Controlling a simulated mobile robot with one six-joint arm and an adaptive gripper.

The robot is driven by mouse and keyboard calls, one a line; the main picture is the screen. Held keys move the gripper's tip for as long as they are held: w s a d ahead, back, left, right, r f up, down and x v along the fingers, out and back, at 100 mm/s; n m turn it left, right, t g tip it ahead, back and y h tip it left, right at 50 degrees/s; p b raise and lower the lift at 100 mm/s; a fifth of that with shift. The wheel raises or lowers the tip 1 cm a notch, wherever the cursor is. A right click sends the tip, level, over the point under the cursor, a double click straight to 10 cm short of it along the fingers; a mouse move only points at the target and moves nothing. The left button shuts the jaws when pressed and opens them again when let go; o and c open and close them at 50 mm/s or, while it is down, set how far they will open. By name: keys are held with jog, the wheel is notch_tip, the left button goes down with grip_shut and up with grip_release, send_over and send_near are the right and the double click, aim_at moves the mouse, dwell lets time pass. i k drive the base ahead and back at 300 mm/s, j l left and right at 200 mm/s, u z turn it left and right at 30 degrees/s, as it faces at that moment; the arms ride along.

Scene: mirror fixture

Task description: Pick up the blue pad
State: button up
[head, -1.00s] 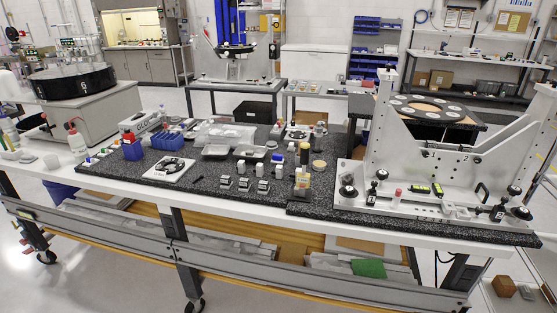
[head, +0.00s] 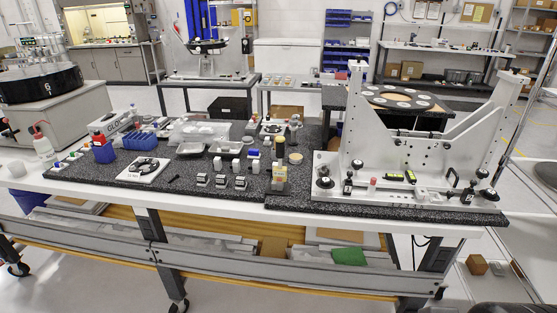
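The mirror fixture (head: 430,163), a pale metal frame with black knobs, stands on the right end of the dark speckled slab (head: 330,203) on the long bench. No flat blue pad can be made out for certain. Small blue things on the bench are a blue-topped block (head: 254,153) near the middle, a blue rack (head: 141,139) and a blue holder (head: 103,153) with a red bottle at the left. I cannot tell whether one of these is the pad. My gripper is not in view.
Small black-and-white blocks (head: 221,182), a white plate with a black ring (head: 143,169) and metal trays (head: 222,149) crowd the slab. A lower shelf (head: 273,246) holds flat sheets and a green piece (head: 348,256). Floor is free in front at the left.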

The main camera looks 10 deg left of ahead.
aim_at(253, 154)
jog(key=i+j, duration=1.75)
jog(key=j, duration=0.25)
